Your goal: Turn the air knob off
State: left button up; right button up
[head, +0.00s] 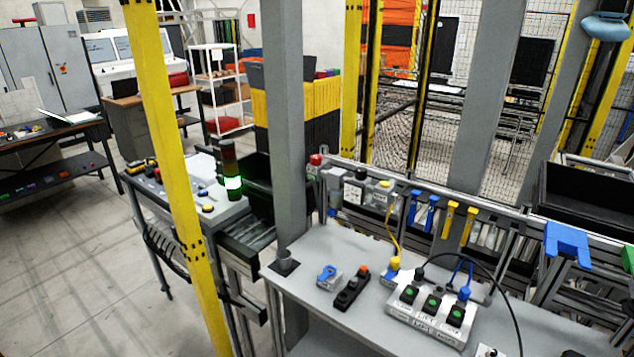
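A small grey block with a blue knob (327,273) sits on the grey workbench (312,247), near its left end. I take this to be the air knob, but its label and exact setting are too small to read. Neither of my grippers shows in the head view, and nothing of mine touches the knob.
Right of the knob are a black button box (351,290) and a grey panel with green buttons (431,311) and cables. A grey post (283,130) rises at the bench's left end. A yellow post (172,160) stands further left. Open floor (75,260) lies at left.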

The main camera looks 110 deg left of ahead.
aim_at(316, 160)
jog(key=u, duration=4)
jog(key=i, duration=0.55)
jog(key=u, duration=0.5)
